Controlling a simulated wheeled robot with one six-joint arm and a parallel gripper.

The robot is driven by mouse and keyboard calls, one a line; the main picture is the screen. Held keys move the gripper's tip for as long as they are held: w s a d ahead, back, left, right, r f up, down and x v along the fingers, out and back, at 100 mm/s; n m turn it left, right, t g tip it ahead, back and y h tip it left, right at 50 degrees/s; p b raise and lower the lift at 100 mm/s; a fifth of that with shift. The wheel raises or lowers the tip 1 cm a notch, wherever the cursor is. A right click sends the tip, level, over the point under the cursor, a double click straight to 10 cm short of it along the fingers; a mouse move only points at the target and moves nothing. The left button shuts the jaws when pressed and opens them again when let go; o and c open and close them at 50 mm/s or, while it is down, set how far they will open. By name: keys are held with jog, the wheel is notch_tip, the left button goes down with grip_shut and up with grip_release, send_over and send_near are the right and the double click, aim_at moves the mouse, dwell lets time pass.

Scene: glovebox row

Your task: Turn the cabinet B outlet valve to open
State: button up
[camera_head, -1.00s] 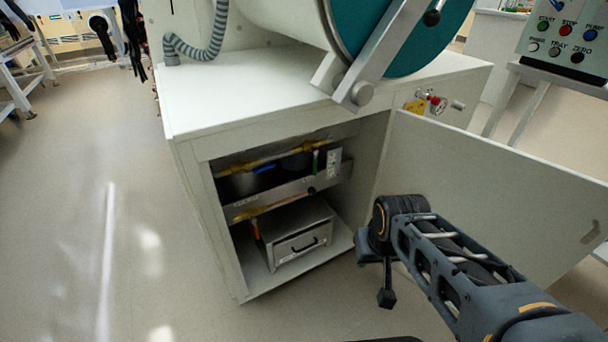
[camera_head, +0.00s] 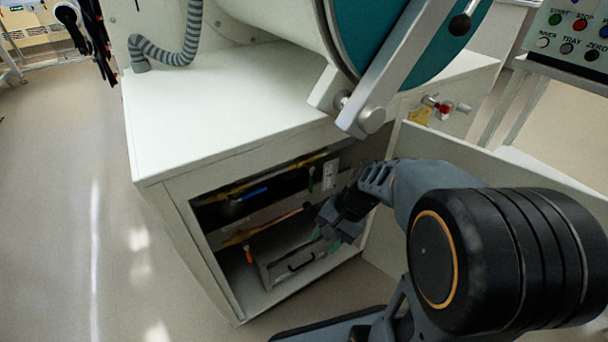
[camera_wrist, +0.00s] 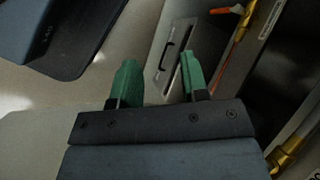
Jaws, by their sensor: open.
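The open cabinet (camera_head: 165,215) holds yellow pipes with coloured valve levers. A blue lever (camera_head: 250,193) lies along the upper pipe, and a green lever (camera_head: 311,178) hangs upright right of it. An orange lever (camera_head: 248,254) hangs by the lower yellow pipe (camera_head: 240,236). I cannot read which valve is the cabinet B outlet. My gripper (camera_head: 326,238) is at the cabinet opening, in front of the metal box. In the wrist view my gripper (camera_wrist: 160,78) is open, with nothing between its green fingertips. An orange lever (camera_wrist: 238,9) and yellow pipe (camera_wrist: 246,22) show beyond, apart from the fingers.
A metal box (camera_head: 290,262) with a black handle sits on the cabinet floor. The open door (camera_head: 500,170) stands to the right, partly behind my arm. A red-knobbed fitting (camera_head: 443,107) is on the cabinet's outer side. The floor at left is clear.

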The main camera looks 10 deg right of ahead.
jog(key=w+d+m+t+y+p, duration=0.2)
jog(key=w+d+m+t+y, duration=0.15)
jog(key=w+m+y, duration=0.45)
jog(key=m+t, duration=0.9)
jog(key=m, duration=0.1)
send_near(311, 180)
notch_tip(311, 180, down, 2)
jog(key=d, duration=0.1)
jog(key=b+x, duration=0.2)
jog(key=x, duration=1)
jog(key=shift+w+a+f+b, duration=0.15)
jog(key=shift+w+a+b, duration=0.1)
jog(key=shift+a+b, duration=0.05)
jog(key=shift+g, duration=0.25)
jog(key=shift+c, duration=0.2)
grip_shut()
